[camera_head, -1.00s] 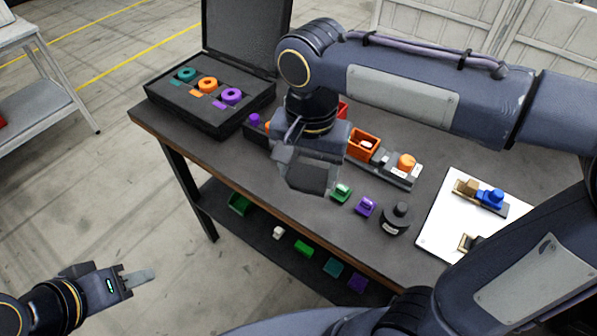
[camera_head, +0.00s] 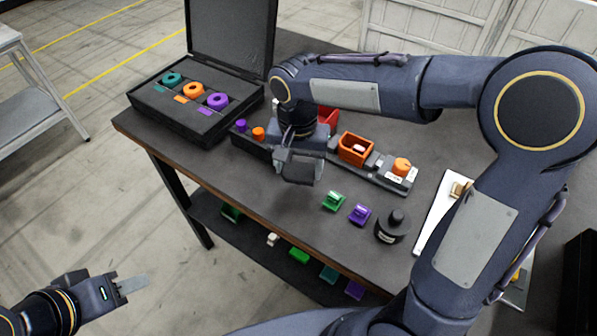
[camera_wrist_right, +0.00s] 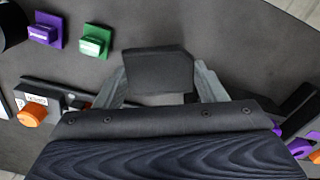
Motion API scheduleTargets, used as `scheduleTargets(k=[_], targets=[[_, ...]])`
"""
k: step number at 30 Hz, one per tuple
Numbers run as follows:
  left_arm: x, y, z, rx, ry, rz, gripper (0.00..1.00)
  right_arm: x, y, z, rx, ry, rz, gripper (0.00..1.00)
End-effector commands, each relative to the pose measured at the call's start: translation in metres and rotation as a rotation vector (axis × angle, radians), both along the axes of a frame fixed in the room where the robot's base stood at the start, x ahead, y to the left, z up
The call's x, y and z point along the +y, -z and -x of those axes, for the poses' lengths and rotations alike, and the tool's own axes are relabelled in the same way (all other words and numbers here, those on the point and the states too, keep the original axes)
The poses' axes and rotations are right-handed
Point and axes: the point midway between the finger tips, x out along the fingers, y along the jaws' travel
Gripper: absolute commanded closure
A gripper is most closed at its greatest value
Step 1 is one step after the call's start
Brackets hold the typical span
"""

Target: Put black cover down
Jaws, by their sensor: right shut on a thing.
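The black cover (camera_wrist_right: 158,70) is a dark, blocky piece held between the two grey fingers in the right wrist view. In the head view the cover (camera_head: 302,170) hangs at my right gripper (camera_head: 298,160), over the middle of the dark table (camera_head: 270,205). My right gripper (camera_wrist_right: 160,88) is shut on it. I cannot tell whether the cover touches the tabletop. My left gripper (camera_head: 125,287) is empty at the lower left, away from the table, and its finger gap is not clear.
An open black case (camera_head: 150,105) with coloured rings stands at the table's left. A fixture row with an orange bin (camera_head: 355,149) lies behind my right gripper. Green (camera_head: 334,201) and purple (camera_head: 359,214) blocks and a round black knobbed piece (camera_head: 392,228) stand to the right.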

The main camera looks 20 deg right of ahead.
Motion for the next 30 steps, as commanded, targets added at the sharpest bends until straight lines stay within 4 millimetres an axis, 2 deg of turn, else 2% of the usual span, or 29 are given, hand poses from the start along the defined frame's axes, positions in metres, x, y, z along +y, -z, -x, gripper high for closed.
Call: scheduleTargets(k=[5, 10, 23, 24, 28, 30], targets=[[0.0, -0.001, 0.0, 0.0, 0.0, 0.0, 0.64, -0.004, 0.016, -0.011, 0.003, 0.0, 0.001, 0.75], [0.0, 0.001, 0.0, 0.0, 0.0, 0.0, 0.64, -0.003, 0.039, -0.009, 0.0, -0.002, 0.001, 0.75], [0.0, 0.005, 0.0, 0.0, 0.0, 0.0, 0.64, -0.003, 0.047, -0.009, 0.0, -0.001, 0.0, 0.75], [0.0, 0.004, 0.0, 0.0, 0.0, 0.0, 0.64, -0.003, 0.046, -0.009, -0.001, -0.001, 0.0, 0.33], [0.0, 0.004, 0.0, 0.0, 0.0, 0.0, 0.64, -0.003, 0.045, -0.009, 0.0, -0.001, 0.0, 0.16], [0.0, 0.004, 0.0, 0.0, 0.0, 0.0, 0.64, -0.003, 0.045, -0.009, 0.0, -0.001, 0.0, 0.14]])
